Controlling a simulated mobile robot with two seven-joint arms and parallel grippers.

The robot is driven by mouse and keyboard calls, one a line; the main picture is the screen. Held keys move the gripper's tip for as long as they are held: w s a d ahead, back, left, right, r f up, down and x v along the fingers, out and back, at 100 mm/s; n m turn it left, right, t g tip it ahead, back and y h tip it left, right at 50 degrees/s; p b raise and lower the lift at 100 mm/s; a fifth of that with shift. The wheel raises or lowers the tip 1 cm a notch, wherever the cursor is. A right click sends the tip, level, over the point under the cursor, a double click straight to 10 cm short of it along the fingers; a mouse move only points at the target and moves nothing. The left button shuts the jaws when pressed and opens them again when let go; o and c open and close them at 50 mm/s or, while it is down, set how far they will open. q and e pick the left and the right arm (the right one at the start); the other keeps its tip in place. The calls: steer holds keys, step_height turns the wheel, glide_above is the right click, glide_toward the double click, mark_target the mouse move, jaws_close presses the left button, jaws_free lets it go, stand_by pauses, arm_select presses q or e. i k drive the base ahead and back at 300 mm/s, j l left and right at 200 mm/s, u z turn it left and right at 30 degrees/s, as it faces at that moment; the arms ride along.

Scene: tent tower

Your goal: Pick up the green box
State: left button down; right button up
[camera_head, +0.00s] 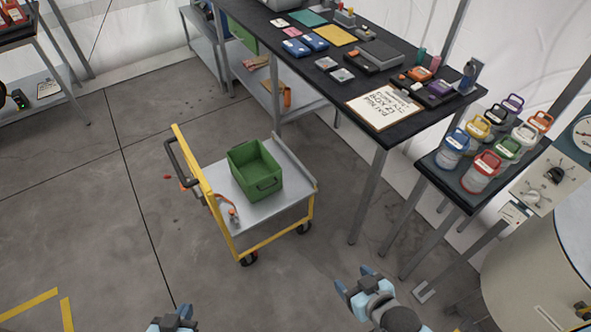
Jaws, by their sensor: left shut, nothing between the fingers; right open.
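A green box (247,181), open at the top with a handle on its near side, stands on the grey deck of a small yellow-framed cart (283,210). It looks empty inside. My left gripper (183,313) shows at the bottom edge, shut and empty, well below the cart in the picture. My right gripper (355,281) is open and empty, to the lower right of the cart and apart from the box. Neither gripper touches the box or the cart.
A long dark table (365,146) with boxes, cards and tools stands behind and right of the cart. A side table (437,172) holds several colour-lidded jars. A large pale cylinder (530,265) stands at lower right. An orange-handled item (233,214) lies on the cart. Floor at left is clear.

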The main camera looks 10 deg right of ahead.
mark_target(259, 175)
steer(key=i+j, duration=0.2)
steer(key=j, duration=0.15)
steer(key=i+j+z, duration=0.1)
steer(key=i+j, duration=0.3)
steer(key=j, duration=0.25)
steer(key=i+j+z, duration=0.1)
steer(key=j, duration=0.25)
steer(key=i+j, duration=0.4)
steer(key=j, duration=0.3)
steer(key=i+j+z, duration=0.1)
steer(key=j, duration=0.3)
steer(key=i+j, duration=0.1)
steer(key=i, duration=0.4)
